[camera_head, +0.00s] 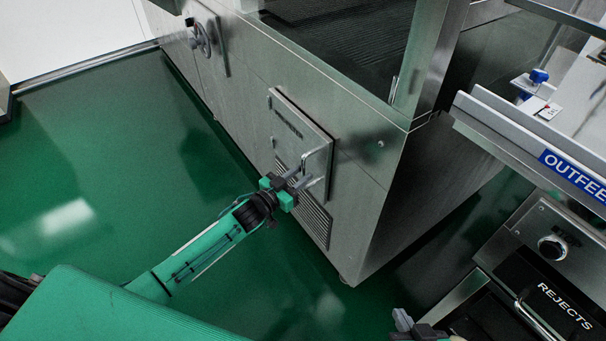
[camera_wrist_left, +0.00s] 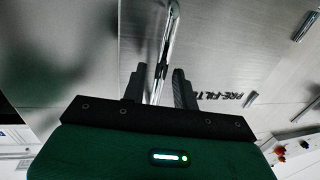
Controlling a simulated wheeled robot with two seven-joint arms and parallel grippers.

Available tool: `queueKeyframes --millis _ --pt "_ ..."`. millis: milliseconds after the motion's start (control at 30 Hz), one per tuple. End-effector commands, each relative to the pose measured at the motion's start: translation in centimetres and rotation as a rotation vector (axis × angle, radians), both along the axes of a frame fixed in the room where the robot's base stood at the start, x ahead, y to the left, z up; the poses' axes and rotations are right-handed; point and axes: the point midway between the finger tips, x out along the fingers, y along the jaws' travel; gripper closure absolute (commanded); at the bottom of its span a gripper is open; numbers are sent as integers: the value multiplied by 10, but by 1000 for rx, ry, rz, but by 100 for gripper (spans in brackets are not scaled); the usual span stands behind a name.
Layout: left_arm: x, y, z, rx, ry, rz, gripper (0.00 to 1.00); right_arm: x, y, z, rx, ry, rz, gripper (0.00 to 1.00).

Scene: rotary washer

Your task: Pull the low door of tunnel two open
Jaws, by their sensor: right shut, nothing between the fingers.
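The low door (camera_head: 293,118) is a small steel panel on the side of the big steel washer, with a dark label at its top and a bar handle (camera_head: 329,160) on its right side. It looks flush or nearly so. My left gripper (camera_head: 298,183) is at the lower part of the handle. In the left wrist view, the bar (camera_wrist_left: 170,40) runs between my two fingers (camera_wrist_left: 158,85), with a gap on each side, so the jaws are open around it. The label there reads PRE-FILTER. My right gripper (camera_head: 404,322) is at the bottom edge, shut and empty, partly out of frame.
A louvred vent (camera_head: 314,218) lies below the door. A round hand wheel (camera_head: 201,38) is on a panel further left. At right are the OUTFEED rail (camera_head: 575,172) and a REJECTS drawer (camera_head: 562,305). Green floor (camera_head: 110,150) is clear at left.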

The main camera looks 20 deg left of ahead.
Motion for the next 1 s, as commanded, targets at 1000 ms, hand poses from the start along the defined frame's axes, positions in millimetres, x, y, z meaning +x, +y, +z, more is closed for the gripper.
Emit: queueKeyframes --millis 1000 --pt "13 -3 0 2 0 -5 100 1 5 1 15 -25 4 100"
